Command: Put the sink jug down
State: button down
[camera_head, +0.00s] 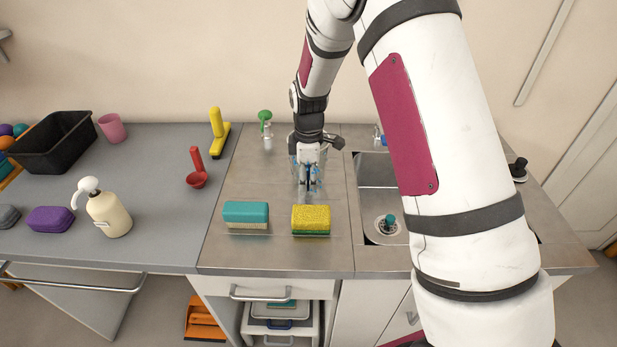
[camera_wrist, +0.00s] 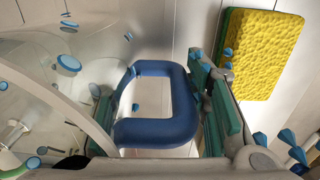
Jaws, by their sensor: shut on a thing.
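The jug is clear with a blue loop handle (camera_wrist: 182,105). Its see-through wall (camera_wrist: 85,62) fills the left of the wrist view. My gripper (camera_head: 309,181) is over the steel counter left of the sink, and in the wrist view its teal-padded fingers lie on both sides of the handle, shut on it. In the head view my gripper hides most of the jug, and I cannot tell whether its base touches the counter. The sink basin (camera_head: 377,172) is to the right, partly hidden by my arm.
A yellow sponge (camera_head: 311,219) and a teal sponge (camera_head: 246,212) lie in front of my gripper. A green-headed brush (camera_head: 266,124) stands behind left. Several small blue pieces show around the jug.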

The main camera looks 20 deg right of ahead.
jog(key=shift+f, duration=0.1)
jog(key=c, duration=0.9)
grip_release()
jog(key=r+b, duration=0.1)
jog(key=r, duration=1.1)
jog(key=shift+s+r, duration=0.15)
jog(key=shift+s, duration=0.05)
jog(key=s+r+m+t, duration=0.3)
jog(key=s+r+m, duration=0.4)
jog(key=s+r, duration=0.7)
jog(key=shift+s+d+r+m+t, duration=0.3)
jog(key=shift+s+m, duration=0.95)
jog(key=shift+s, duration=1.25)
jog(key=shift+s+d+r+m+t, duration=0.2)
jog(key=shift+s+m+t, duration=0.25)
jog(key=shift+s+m, duration=1.45)
jog(key=shift+s+d+r+m+t, duration=0.15)
jog(key=shift+s+r+m+t, duration=0.35)
jog(key=shift+s, duration=2.6)
